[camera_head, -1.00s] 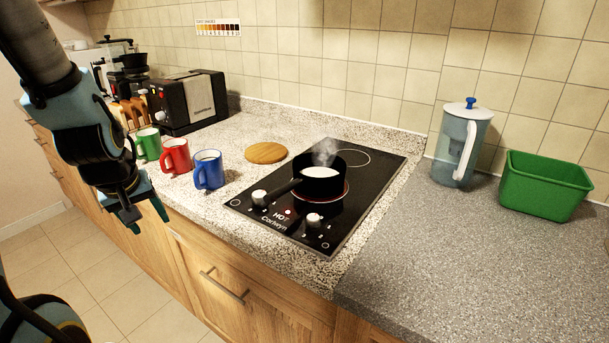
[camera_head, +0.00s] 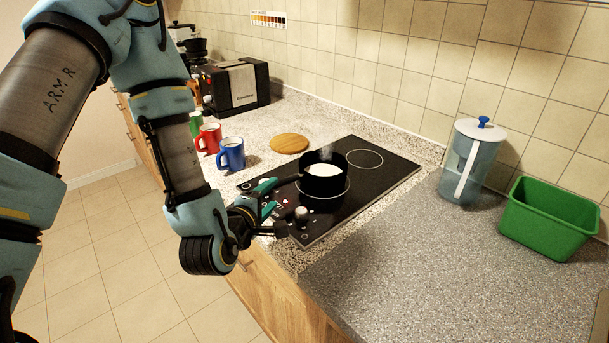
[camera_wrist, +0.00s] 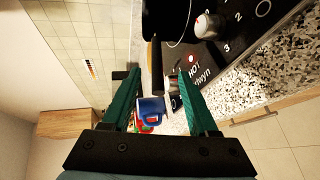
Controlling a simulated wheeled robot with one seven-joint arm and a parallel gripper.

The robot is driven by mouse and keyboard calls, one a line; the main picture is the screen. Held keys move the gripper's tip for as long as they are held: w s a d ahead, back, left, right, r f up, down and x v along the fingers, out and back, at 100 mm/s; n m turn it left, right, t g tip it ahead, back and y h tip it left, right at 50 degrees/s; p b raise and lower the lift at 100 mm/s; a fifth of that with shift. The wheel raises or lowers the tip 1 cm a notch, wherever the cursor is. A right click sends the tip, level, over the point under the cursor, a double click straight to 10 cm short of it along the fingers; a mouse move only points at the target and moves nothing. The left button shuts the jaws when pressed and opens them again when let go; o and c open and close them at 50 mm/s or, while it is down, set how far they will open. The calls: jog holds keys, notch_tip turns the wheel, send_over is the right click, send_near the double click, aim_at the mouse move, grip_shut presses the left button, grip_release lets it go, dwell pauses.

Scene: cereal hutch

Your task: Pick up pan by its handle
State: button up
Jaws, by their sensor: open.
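The black pan (camera_head: 323,188) holds white steaming liquid and stands upright on the hob (camera_head: 385,180). Its handle (camera_head: 289,181) points left toward the counter's front edge. My gripper (camera_head: 275,207) is open at the hob's front-left edge, beside the handle's end. In the wrist view the pan (camera_wrist: 172,18) is a dark shape at the top. Its handle (camera_wrist: 157,78) runs down between my two teal fingers (camera_wrist: 158,82), with gaps on both sides. My gripper partly hides the hob's front in the head view.
Blue (camera_head: 231,154) and red (camera_head: 208,139) mugs stand left of the hob, near a round wooden board (camera_head: 289,144). A hob knob (camera_head: 301,214) stands close to my gripper. A jug (camera_head: 470,165) and green bin (camera_head: 548,222) stand right. The grey counter (camera_head: 420,265) is clear in front.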

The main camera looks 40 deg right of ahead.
aim_at(288, 181)
jog(key=shift+s+r+n, duration=0.25)
jog(key=shift+s+n, duration=0.15)
jog(key=shift+s, duration=0.4)
jog(key=d+b, duration=0.1)
jog(key=b, duration=0.2)
jog(key=shift+w+f+h, duration=0.3)
jog(key=shift+w+f, duration=0.05)
jog(key=b+x, duration=0.1)
jog(key=b, duration=0.4)
jog(key=shift+w+d, duration=0.1)
jog(key=shift+d, duration=0.15)
jog(key=shift+w+d+r, duration=0.1)
jog(key=shift+d+r, duration=0.05)
jog(key=shift+d, duration=0.1)
jog(key=shift+w+d+p, duration=0.3)
jog(key=shift+d+p, duration=0.05)
jog(key=shift+d, duration=0.15)
jog(key=p+x, duration=0.3)
jog(key=x, duration=0.2)
jog(key=shift+w+d+f, duration=0.2)
jog(key=shift+w, duration=0.15)
jog(key=shift+w+d+f, duration=0.15)
jog(key=shift+d+f, duration=0.05)
jog(key=shift+d, duration=0.05)
jog(key=shift+c, duration=0.2)
